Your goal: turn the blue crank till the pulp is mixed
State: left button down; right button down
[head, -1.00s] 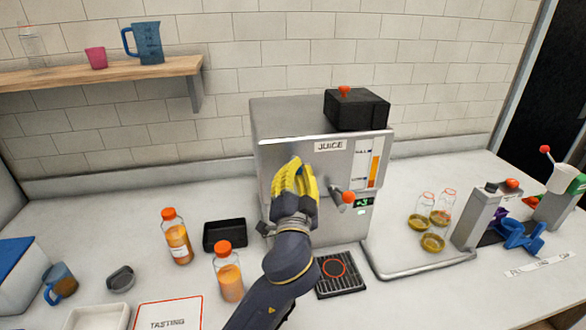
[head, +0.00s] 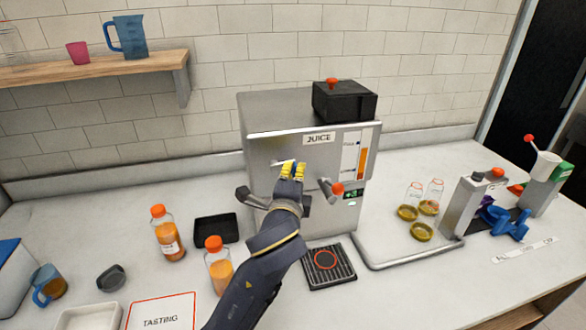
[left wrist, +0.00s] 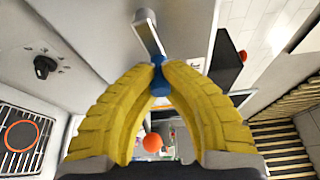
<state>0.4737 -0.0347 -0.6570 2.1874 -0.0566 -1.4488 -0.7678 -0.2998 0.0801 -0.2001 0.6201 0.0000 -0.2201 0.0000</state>
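The juice machine (head: 262,150) is a grey metal box with a JUICE label. In the left wrist view, the blue knob of the crank (left wrist: 158,82) sits between the yellow fingertips of my left gripper (left wrist: 158,74), which meet it from both sides. The crank's metal arm (left wrist: 148,30) runs up from the knob. In the head view, my left gripper (head: 292,170) is at the machine's front and hides the blue knob. An orange level strip (head: 363,162) shows in the front gauge. The pulp itself cannot be seen. My right gripper is not in view.
A red-ball lever (head: 335,189) is close right of my gripper, above the drip tray (head: 345,270). Orange bottles (head: 168,240) and a black tray (head: 228,230) stand left. Jars (head: 412,195) and a blue-handled device (head: 512,226) stand right. A black box (head: 350,104) is on top.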

pick_arm(q)
jog(key=s+a+f+m+g+y, duration=0.1)
jog(key=a+f+m+g+y, duration=0.45)
jog(key=m, duration=0.95)
jog(key=shift+s+a+r+m+t+y, duration=0.15)
jog(key=shift+a+r+m+t+y, duration=0.65)
jog(key=shift+m, duration=2.15)
jog(key=shift+s+a+r+m+t+y, duration=0.15)
jog(key=shift+r+m+t+y, duration=0.75)
jog(key=shift+r+m+y, duration=1.5)
jog(key=shift+s+a+r+m+t+y, duration=0.3)
jog(key=shift+m+t+y, duration=0.65)
jog(key=shift+m, duration=2.6)
jog(key=shift+w, duration=0.1)
jog(key=c, duration=1.6)
grip_release()
jog(key=shift+a, duration=0.15)
jog(key=shift+c, duration=0.2)
jog(key=o, duration=0.3)
jog(key=shift+f, duration=0.15)
